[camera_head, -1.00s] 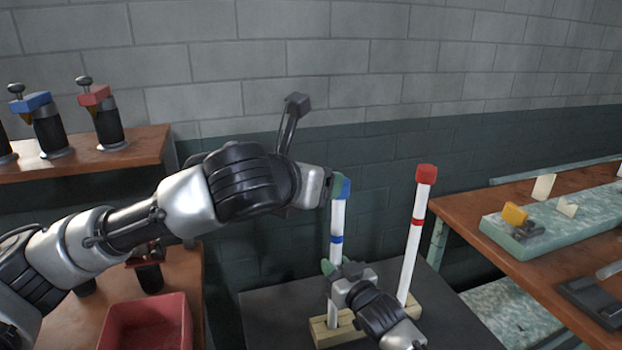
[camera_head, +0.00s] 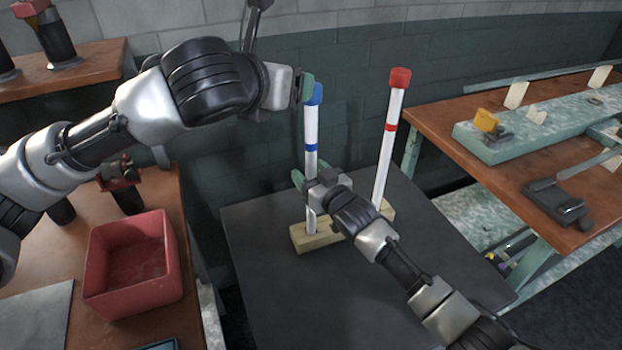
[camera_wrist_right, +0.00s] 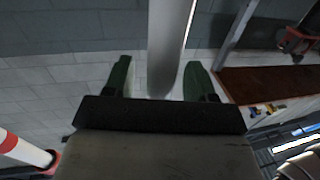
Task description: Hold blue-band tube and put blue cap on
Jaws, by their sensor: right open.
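The white blue-band tube (camera_head: 311,128) stands upright in a wooden block (camera_head: 305,237), with a blue band partway up. The blue cap (camera_head: 316,94) sits at its top end; whether it is fully seated is unclear. My left gripper (camera_head: 308,88) is at the cap, a green finger beside it; its other finger is hidden, so its grip is unclear. My right gripper (camera_head: 310,184) is low on the tube. In the right wrist view its green fingers (camera_wrist_right: 158,80) are open, with the tube (camera_wrist_right: 168,45) between them and gaps on both sides.
A white red-band tube (camera_head: 389,150) with a red cap (camera_head: 400,78) stands to the right in the same block. A red bin (camera_head: 135,265) sits on the left bench. A right bench (camera_head: 540,195) holds fixtures. The dark table (camera_head: 270,300) is clear in front.

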